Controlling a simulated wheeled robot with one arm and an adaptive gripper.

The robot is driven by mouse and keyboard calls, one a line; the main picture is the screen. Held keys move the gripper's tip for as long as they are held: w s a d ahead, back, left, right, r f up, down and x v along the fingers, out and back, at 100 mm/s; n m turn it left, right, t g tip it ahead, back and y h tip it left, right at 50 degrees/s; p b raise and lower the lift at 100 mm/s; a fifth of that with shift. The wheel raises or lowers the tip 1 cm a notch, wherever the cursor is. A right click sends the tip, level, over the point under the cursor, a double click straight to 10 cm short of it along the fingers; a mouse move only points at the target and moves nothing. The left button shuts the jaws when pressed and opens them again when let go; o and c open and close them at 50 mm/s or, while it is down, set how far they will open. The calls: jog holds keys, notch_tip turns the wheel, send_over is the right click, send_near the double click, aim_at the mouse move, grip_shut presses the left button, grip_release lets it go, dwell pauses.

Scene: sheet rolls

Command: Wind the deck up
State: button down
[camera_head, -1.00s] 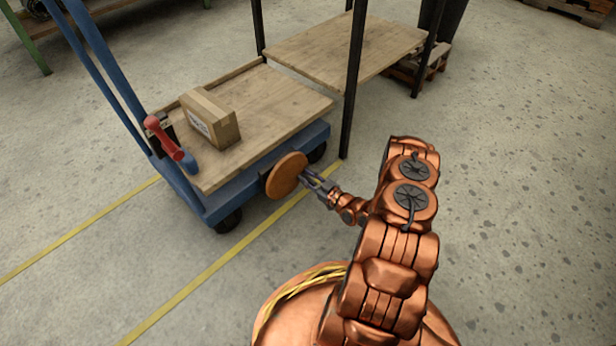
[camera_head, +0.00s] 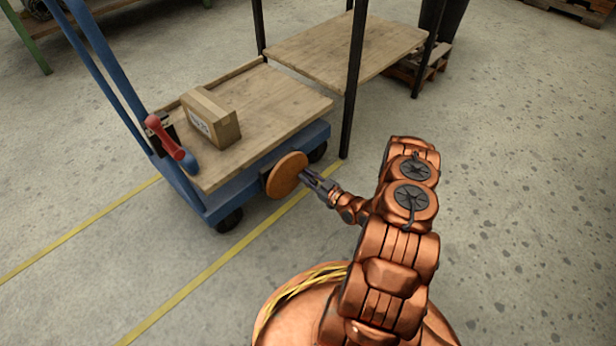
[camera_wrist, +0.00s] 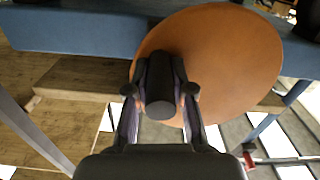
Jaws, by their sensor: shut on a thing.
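A blue lift cart carries a wooden deck (camera_head: 270,110) with a cardboard box (camera_head: 212,118) on it. A round orange-brown hand wheel (camera_head: 284,176) is on the cart's near side, and it also fills much of the wrist view (camera_wrist: 235,60). A dark cylindrical knob (camera_wrist: 160,90) sticks out from the wheel's face, off its centre. My gripper (camera_head: 308,178) is at the wheel. In the wrist view my gripper's two fingers (camera_wrist: 160,92) are shut on the knob, one on each side. The head view hides most of the knob behind the fingers.
A wooden-topped table (camera_head: 350,45) with dark legs stands just beyond the cart; one leg (camera_head: 353,85) is near the wheel. A red-and-blue lever (camera_head: 170,145) is at the cart's handle end. The floor right of my arm is clear.

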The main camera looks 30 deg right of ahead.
jog(key=shift+d+h, duration=0.3)
jog(key=shift+d, duration=0.4)
dwell(1.0)
jog(key=c, duration=1.3)
grip_release()
jog(key=shift+s, duration=0.1)
jog(key=shift+o, duration=1.4)
jog(key=shift+a, duration=0.3)
jog(key=v, duration=1.2)
